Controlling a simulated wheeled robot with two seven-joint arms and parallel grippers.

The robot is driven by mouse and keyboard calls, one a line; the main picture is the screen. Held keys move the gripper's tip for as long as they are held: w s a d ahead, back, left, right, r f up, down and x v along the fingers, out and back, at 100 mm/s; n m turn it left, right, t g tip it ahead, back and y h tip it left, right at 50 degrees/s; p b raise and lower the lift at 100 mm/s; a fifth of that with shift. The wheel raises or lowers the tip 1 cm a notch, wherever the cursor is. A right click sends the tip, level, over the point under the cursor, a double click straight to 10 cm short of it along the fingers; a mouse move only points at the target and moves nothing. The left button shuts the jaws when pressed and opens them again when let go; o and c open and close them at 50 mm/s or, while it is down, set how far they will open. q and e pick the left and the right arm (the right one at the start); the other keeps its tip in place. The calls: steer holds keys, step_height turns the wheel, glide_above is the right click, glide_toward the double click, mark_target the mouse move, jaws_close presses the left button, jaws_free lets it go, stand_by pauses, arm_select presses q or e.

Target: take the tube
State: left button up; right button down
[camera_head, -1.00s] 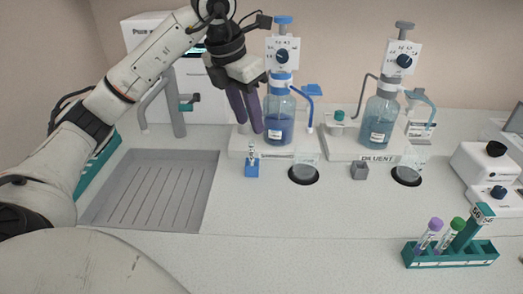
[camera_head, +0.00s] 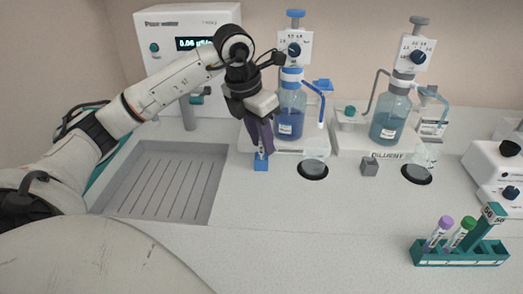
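A small clear tube with a white label (camera_head: 261,152) stands upright in a little blue holder (camera_head: 260,165) on the counter, in front of the blue-liquid bottle. My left gripper (camera_head: 262,148) points down over it, with its dark purple fingers around the tube's upper part. The fingers hide the tube's top, and I cannot tell whether they touch it. Two more tubes, one with a purple cap (camera_head: 438,234) and one with a green cap (camera_head: 460,236), stand in a teal rack (camera_head: 460,258) at the lower right. My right gripper is not in view.
The blue-liquid bottle (camera_head: 290,115) stands close behind my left gripper, and a second dispenser bottle (camera_head: 389,122) is to its right. A grey sink (camera_head: 165,185) lies left. The front middle of the counter is clear.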

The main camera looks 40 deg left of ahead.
arm_select(q)
jaws_close()
step_height(320, 180, up, 10)
steer(key=shift+r+p, duration=0.1)
steer(key=shift+p, duration=0.2)
stand_by(0.5)
